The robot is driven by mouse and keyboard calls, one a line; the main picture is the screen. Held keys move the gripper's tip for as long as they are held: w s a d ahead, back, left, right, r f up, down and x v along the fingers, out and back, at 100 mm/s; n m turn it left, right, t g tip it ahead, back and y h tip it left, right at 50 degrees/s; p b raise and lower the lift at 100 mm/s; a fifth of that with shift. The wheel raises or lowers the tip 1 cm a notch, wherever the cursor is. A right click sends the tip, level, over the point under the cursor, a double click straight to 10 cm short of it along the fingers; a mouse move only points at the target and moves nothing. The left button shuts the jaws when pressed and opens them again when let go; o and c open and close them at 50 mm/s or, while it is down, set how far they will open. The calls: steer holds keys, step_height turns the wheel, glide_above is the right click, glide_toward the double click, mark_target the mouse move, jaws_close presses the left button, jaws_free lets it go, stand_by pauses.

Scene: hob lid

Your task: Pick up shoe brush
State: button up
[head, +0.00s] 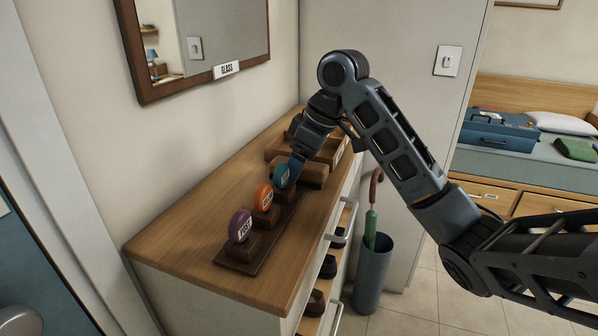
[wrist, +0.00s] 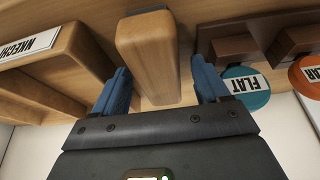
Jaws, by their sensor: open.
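My gripper (wrist: 162,82) is open, with one blue finger on each side of the block's near end. I cannot tell whether either finger touches it. In the head view my gripper (head: 297,163) points down at the block's left end, and its fingertips are partly hidden.
A dark rack with purple (head: 240,226), orange (head: 264,197) and teal (head: 281,175) labelled discs stands close by. A labelled wooden tray (head: 335,150) is on the other side. A mirror (head: 210,40) hangs above.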

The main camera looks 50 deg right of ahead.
steer(key=c, duration=1.1)
steer(key=shift+r, duration=0.7)
step_height(320, 180, up, 3)
steer(key=shift+f+p, duration=0.1)
steer(key=shift+p, duration=0.25)
steer(key=s+d+r, duration=0.2)
steer(key=d, duration=0.1)
steer(key=s+d+r, duration=0.2)
steer(key=d, duration=0.1)
steer(key=s+d+r, duration=0.3)
steer(key=shift+d+p, duration=0.2)
steer(key=shift+p, duration=0.15)
